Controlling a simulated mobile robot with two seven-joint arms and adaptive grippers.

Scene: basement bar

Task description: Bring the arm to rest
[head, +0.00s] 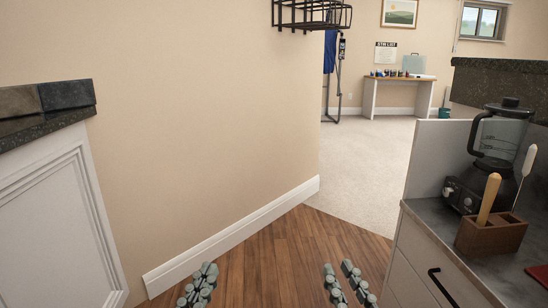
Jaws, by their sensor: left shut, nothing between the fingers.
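My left gripper (199,284) shows at the bottom edge, left of the middle, over the wooden floor. Its two grey segmented fingers are together with nothing between them. My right gripper (345,281) shows at the bottom edge, right of the middle, also over the wooden floor. Its two fingers stand a little apart with no object between them. Only the finger ends of both grippers show; the rest of each arm is out of the picture.
A counter (432,252) on the right holds a blender (492,143) and a wooden utensil holder (484,235). A white cabinet (60,225) stands at left, beside a beige wall (190,120). The wooden floor (275,255) between is clear, leading to carpet (365,165).

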